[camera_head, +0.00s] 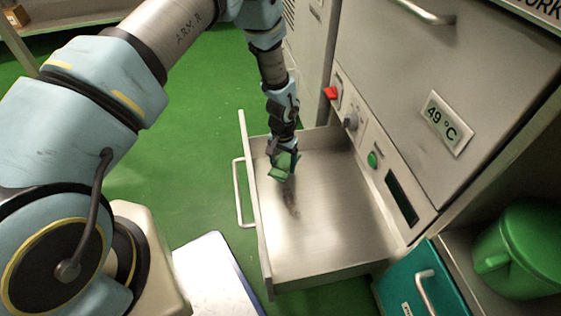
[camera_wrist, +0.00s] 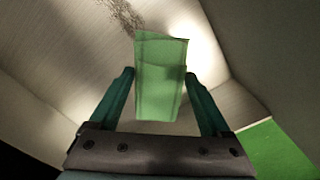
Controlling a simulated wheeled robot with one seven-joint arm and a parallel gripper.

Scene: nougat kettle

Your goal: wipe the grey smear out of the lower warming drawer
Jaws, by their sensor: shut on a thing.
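The lower warming drawer (camera_head: 335,225) is pulled open, a bare steel tray with a bar handle on its outer front. The grey smear (camera_head: 292,208) is a dark streak on the drawer floor, just below the gripper in the head view. It also shows as a speckled patch (camera_wrist: 124,14) at the top of the wrist view. My gripper (camera_head: 284,158) is shut on a green cloth (camera_wrist: 160,80), folded into a flat pad. The gripper is inside the drawer's outline, near its front wall. I cannot tell whether the cloth touches the drawer floor.
The warming cabinet has a red switch (camera_head: 331,93), a green button (camera_head: 373,160) and a sign reading 49 °C (camera_head: 446,123). A teal drawer front (camera_head: 412,283) and a green lidded container (camera_head: 522,250) are at lower right. Green floor lies left of the drawer.

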